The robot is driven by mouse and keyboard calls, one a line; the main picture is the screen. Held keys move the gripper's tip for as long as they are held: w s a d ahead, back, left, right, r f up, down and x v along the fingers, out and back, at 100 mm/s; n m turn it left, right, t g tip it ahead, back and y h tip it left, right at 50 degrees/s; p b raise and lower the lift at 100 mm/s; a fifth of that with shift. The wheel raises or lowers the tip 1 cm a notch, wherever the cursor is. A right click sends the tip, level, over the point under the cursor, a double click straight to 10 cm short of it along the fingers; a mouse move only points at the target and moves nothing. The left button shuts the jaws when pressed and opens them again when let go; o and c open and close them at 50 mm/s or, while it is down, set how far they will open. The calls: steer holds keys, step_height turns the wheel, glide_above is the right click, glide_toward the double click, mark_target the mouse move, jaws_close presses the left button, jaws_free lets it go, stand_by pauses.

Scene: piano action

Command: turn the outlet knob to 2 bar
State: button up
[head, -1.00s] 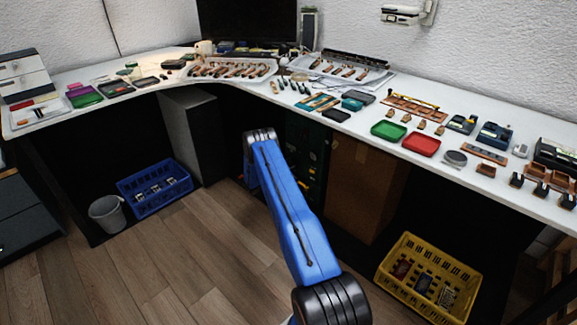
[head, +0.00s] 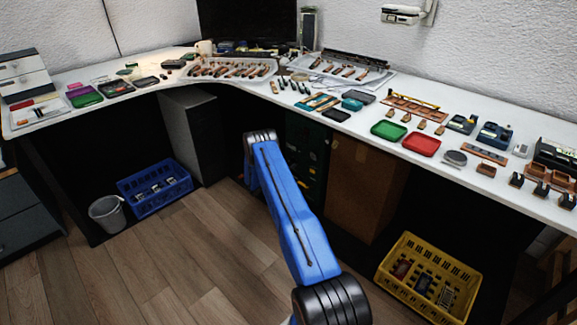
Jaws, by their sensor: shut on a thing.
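I cannot make out the outlet knob or a pressure gauge in the head view. A dark green unit (head: 308,150) with small fittings stands in shadow under the desk, partly behind my blue arm; its details are too dark and small to read. My arm reaches forward from the bottom of the picture towards the space under the desk. Its far joint ends in front of the dark area beside this unit. My gripper is hidden beyond that joint, so its jaws and whatever they touch do not show.
A white L-shaped desk (head: 352,124) carries trays, tools and small parts. A brown panel (head: 362,190) stands right of the green unit. A yellow crate (head: 428,277), a blue crate (head: 155,188) and a grey bucket (head: 107,214) stand on the floor. The wooden floor at left centre is clear.

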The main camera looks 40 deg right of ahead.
steer(key=shift+f, duration=0.1)
steer(key=o, duration=1.1)
steer(key=shift+c, duration=0.2)
steer(key=shift+a, duration=0.15)
steer(key=a, duration=1.7)
steer(key=shift+s+f, duration=0.2)
steer(key=shift+f, duration=0.25)
steer(key=shift+a, duration=0.15)
